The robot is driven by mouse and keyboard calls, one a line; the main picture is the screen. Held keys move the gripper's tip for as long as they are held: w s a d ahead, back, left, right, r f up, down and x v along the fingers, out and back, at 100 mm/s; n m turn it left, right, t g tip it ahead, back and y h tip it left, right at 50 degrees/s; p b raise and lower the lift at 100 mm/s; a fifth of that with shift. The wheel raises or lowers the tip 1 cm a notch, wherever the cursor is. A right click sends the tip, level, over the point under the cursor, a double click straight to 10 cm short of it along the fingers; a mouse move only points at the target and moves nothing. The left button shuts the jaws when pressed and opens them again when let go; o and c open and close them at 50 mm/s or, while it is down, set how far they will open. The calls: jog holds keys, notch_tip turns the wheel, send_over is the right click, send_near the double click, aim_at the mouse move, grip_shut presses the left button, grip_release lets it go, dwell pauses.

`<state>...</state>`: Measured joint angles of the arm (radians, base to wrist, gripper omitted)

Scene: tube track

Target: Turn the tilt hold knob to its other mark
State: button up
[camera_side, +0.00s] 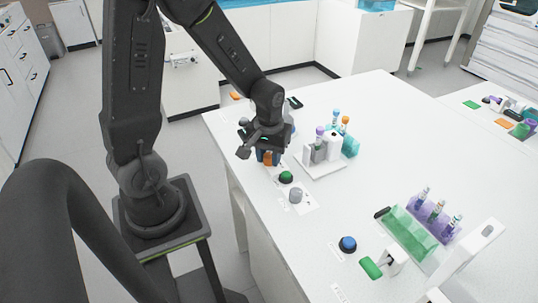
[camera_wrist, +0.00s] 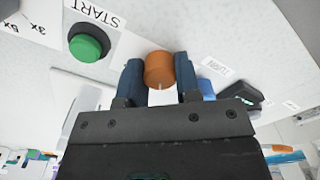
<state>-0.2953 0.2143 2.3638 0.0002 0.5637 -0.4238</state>
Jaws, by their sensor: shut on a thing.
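An orange knob (camera_wrist: 159,68) sits between the two fingers of my gripper (camera_wrist: 160,78) in the wrist view, with a finger against each side. A white strip shows just below it, between the fingers. The small label (camera_wrist: 215,66) beside it is too blurred to read, so I cannot confirm its name or which mark it points at. In the side view my gripper (camera_side: 266,157) points down at the table's near left part, and a bit of the orange knob (camera_side: 268,159) shows between the fingers.
A green START button (camera_wrist: 88,44) is close beside my gripper, with a grey knob (camera_side: 295,194) beyond it. A blue knob (camera_side: 348,244) and a green rack (camera_side: 408,232) are nearer the front. The table's middle is clear.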

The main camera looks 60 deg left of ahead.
aim_at(269, 155)
jog(key=shift+n, duration=0.5)
jog(key=o, duration=0.9)
notch_tip(269, 155, up, 14)
jog(key=shift+f, duration=0.1)
dwell(0.4)
